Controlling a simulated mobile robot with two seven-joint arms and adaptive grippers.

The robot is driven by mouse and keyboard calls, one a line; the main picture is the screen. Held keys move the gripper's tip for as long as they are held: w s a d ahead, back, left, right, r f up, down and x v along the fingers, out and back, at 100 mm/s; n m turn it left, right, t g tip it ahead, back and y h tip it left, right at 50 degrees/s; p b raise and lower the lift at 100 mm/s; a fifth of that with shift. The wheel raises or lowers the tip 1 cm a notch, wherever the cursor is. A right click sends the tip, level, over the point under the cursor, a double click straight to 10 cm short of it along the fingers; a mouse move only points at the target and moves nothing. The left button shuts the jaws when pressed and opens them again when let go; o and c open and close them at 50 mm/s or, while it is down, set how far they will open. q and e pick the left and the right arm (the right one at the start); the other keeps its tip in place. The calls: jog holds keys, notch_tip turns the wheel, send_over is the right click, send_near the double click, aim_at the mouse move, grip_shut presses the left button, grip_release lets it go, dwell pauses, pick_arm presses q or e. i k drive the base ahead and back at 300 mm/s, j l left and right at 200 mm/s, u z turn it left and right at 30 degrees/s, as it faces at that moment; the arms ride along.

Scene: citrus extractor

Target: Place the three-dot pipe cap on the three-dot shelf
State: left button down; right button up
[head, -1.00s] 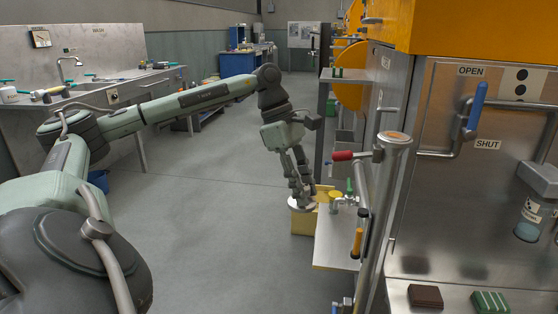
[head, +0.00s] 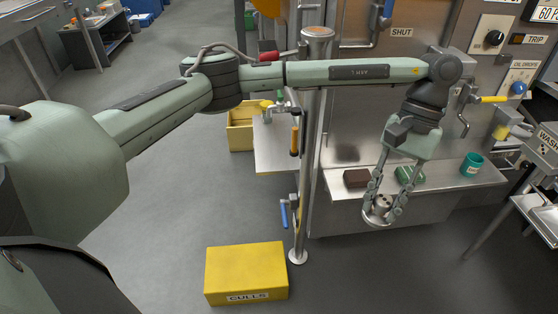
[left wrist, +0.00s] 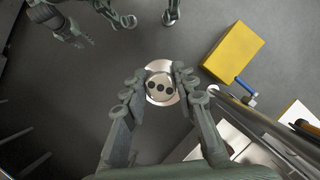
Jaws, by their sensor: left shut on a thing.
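A round metal pipe cap (head: 381,211) hangs between the fingertips of my left gripper (head: 384,204), in front of the steel machine's ledge. In the left wrist view the cap (left wrist: 160,88) shows three dark dots on its face, with the fingers on both sides of it. My left gripper is shut on it, in the air over grey floor. I cannot make out a shelf marked with three dots.
The steel ledge (head: 456,183) carries a brown block (head: 356,178), a green block (head: 409,174) and a teal cup (head: 472,164). A steel post (head: 307,150) stands left of it. A yellow CULLS box (head: 246,272) is on the floor.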

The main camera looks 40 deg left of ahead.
aim_at(274, 162)
jog(key=k+j+z, duration=0.25)
jog(key=j, duration=0.15)
jog(key=k+j+z, duration=0.45)
jog(key=j+z, duration=0.25)
jog(key=k+j+z, duration=0.25)
jog(key=z, duration=0.25)
jog(key=k+j+z, duration=0.15)
jog(key=z, duration=0.25)
jog(key=k+z, duration=0.5)
jog(key=z, duration=0.25)
jog(key=k+j+z, duration=0.15)
jog(key=k+z, duration=0.2)
jog(key=z, duration=0.15)
jog(key=k+z, duration=0.45)
jog(key=k+j, duration=0.25)
jog(key=k+j+u, duration=0.1)
jog(key=k+j, duration=0.15)
jog(key=k, duration=0.25)
jog(key=k+j+u, duration=0.4)
jog(key=j+u, duration=0.2)
jog(key=j, duration=0.15)
jog(key=k+j+u, duration=0.1)
jog(key=j+u, duration=0.2)
jog(key=j, duration=0.65)
jog(key=i+j, duration=0.25)
jog(key=j+u, duration=0.05)
